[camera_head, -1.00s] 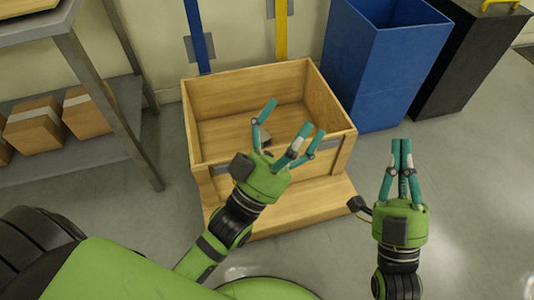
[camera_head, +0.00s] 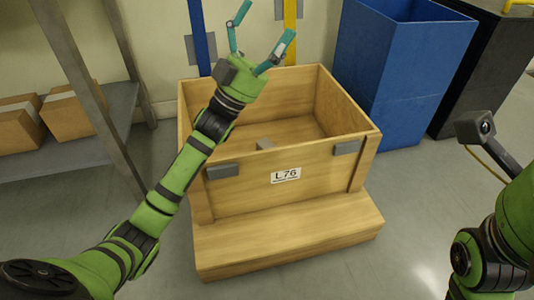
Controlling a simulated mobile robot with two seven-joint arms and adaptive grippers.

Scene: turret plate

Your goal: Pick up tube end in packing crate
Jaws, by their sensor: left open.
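The packing crate (camera_head: 330,172) is an open wooden box on a wooden base, with a white L76 label on its front. A small grey piece (camera_head: 264,144), likely the tube end, shows inside the crate just behind the front wall; its lower part is hidden by that wall. My left gripper (camera_head: 260,38) is open with its teal fingers spread and nothing between them. In the picture it lies above the crate's back rim, apart from the grey piece. My left forearm crosses the crate's left side. Only part of my right arm shows at the right edge; its gripper is out of view.
A blue bin (camera_head: 392,80) and a black bin (camera_head: 468,75) stand right of the crate. A metal shelf (camera_head: 75,140) with cardboard boxes (camera_head: 72,112) is at the left. Blue (camera_head: 200,40) and yellow (camera_head: 290,30) posts stand behind the crate. Floor right of the crate is clear.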

